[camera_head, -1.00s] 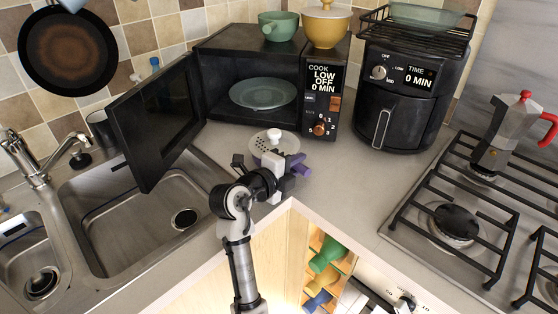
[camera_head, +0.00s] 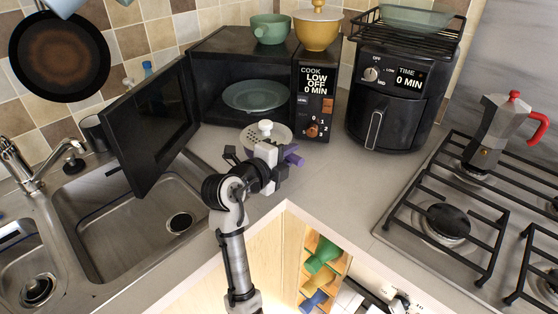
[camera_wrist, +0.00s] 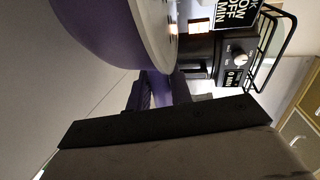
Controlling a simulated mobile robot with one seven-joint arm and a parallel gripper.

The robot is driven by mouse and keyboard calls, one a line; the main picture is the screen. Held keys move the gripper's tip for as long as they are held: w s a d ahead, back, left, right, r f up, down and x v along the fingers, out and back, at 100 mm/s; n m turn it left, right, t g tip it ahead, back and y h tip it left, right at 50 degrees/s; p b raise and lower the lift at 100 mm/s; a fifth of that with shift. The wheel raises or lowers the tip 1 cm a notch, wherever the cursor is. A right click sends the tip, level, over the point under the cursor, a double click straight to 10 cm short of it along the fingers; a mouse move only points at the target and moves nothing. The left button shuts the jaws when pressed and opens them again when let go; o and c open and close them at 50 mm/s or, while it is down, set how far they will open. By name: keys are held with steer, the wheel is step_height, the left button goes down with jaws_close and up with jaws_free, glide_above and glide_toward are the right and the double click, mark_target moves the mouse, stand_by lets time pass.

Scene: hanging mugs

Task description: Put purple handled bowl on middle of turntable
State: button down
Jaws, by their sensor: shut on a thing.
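The purple handled bowl shows its purple handle (camera_head: 293,157) in the head view. Its purple side (camera_wrist: 105,35) fills the upper left of the wrist view. A pale speckled lid (camera_head: 250,137) with a white knob appears to sit on it. My gripper (camera_head: 274,158) is shut on the bowl's handle, just in front of the microwave opening. The turntable (camera_head: 255,96), a round greenish glass plate, lies empty inside the open microwave, beyond the bowl.
The microwave (camera_head: 220,55) has its door (camera_head: 150,125) swung open to the left, over the sink (camera_head: 110,215). A green bowl (camera_head: 270,28) and a yellow pot (camera_head: 317,33) stand on top. An air fryer (camera_head: 395,110) stands right, with bare counter (camera_head: 340,185) in front.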

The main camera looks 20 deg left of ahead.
steer(key=w+a+r+n+y+p, duration=0.2)
steer(key=w+a+r+y+p, duration=0.1)
steer(key=w+a, duration=0.3)
steer(key=w+a+r+n+y+p, duration=0.3)
steer(key=w+a+y, duration=0.1)
steer(key=w+a, duration=0.3)
steer(key=shift+w+a+n+y, duration=0.3)
steer(key=shift+w+y, duration=0.1)
steer(key=shift+w, duration=0.5)
steer(key=shift+w+r, duration=0.1)
steer(key=shift+d+b+x, duration=0.1)
steer(key=shift+d+x, duration=0.05)
steer(key=shift+x, duration=1.4)
steer(key=shift+d+b+x, duration=0.15)
steer(key=shift+x, duration=1.35)
steer(key=shift+d+b+x, duration=0.1)
steer(key=shift+d+x, duration=0.05)
steer(key=shift+x, duration=1.4)
steer(key=b+x, duration=0.3)
steer(key=shift+w+d, duration=0.1)
steer(key=shift+w, duration=0.1)
steer(key=shift+d+b+x, duration=0.2)
steer(key=shift+b+x, duration=1.2)
steer(key=shift+x, duration=0.45)
steer(key=shift+w+r, duration=0.1)
steer(key=shift+r, duration=0.1)
